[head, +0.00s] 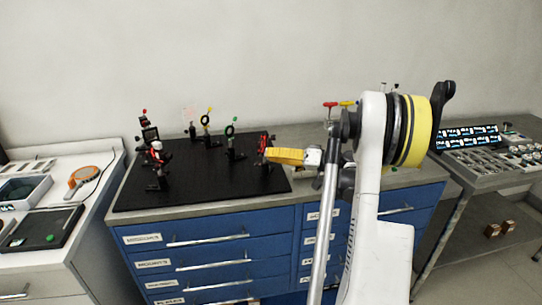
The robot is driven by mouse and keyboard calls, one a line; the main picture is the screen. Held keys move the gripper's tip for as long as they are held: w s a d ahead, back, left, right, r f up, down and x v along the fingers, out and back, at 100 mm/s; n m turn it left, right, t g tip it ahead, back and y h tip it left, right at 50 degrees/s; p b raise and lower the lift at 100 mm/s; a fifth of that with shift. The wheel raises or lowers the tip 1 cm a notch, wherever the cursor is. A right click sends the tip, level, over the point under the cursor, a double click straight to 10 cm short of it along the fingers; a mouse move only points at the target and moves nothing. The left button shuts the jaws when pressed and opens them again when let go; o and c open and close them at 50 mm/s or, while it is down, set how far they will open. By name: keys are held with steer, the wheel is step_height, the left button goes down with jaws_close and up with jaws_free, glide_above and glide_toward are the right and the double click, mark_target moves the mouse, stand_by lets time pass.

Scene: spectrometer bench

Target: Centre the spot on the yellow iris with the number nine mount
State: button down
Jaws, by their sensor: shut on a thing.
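A red-and-black mount (263,144) stands near the board's right edge. My gripper (268,154) comes in from the right, its yellow end at this mount. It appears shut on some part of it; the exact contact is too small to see. I cannot read a number on any mount, so which is number nine is unclear. I cannot make out the spot on the iris.
Other mounts, including a red-and-white one (157,153), stand at the board's left. Red and yellow-handled tools (330,104) stand behind my arm. The board's front is clear.

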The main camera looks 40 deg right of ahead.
steer(key=shift+r+m, duration=0.1)
steer(key=shift+m, duration=0.5)
steer(key=shift+d, duration=0.1)
steer(key=c, duration=1.4)
jaws_free()
steer(key=v, duration=1.2)
